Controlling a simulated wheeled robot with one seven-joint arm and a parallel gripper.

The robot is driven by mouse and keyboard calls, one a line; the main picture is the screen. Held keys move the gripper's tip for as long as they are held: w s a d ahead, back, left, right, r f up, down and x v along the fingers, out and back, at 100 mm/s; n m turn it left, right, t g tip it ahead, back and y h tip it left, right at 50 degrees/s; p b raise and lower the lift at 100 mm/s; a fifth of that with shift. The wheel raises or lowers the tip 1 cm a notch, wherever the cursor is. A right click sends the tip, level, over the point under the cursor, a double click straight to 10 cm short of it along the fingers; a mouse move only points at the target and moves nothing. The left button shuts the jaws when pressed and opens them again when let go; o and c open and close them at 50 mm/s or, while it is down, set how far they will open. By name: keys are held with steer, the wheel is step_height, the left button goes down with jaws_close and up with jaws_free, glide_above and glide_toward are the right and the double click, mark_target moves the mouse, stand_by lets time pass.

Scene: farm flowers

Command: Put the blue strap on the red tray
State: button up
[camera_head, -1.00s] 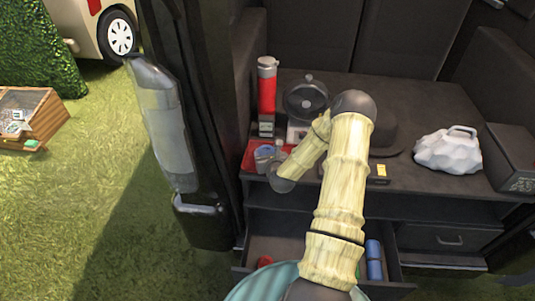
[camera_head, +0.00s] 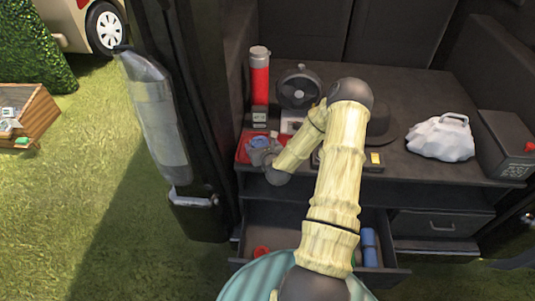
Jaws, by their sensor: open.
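The red tray (camera_head: 242,151) lies at the left front of the dark shelf, partly hidden by my gripper. A small blue item that looks like the blue strap (camera_head: 259,141) is over the tray, right by my gripper. My gripper (camera_head: 257,153) is open above the tray. The small size and overlap do not show whether the strap rests on the tray or touches the fingers. A blue rolled item (camera_head: 369,247) lies in the open drawer below.
A red bottle (camera_head: 259,82) and a black fan (camera_head: 299,90) stand behind the tray. A dark hat (camera_head: 383,128) sits right of my arm. A white bag (camera_head: 440,139) and black box (camera_head: 507,150) are further right. The open drawer (camera_head: 395,272) juts out below.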

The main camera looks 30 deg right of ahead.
steer(key=v, duration=1)
steer(key=shift+s+r, duration=0.15)
steer(key=shift+s, duration=0.2)
steer(key=shift+a, duration=0.1)
steer(key=s+a+r+n+g+y, duration=0.25)
steer(key=a+n+g, duration=0.45)
steer(key=n, duration=1.3)
steer(key=s+a+r+n+g, duration=0.3)
steer(key=s+a+r+n, duration=0.6)
steer(key=n, duration=0.9)
steer(key=s+r, duration=0.2)
steer(key=s, duration=0.1)
steer(key=shift+n+g, duration=0.3)
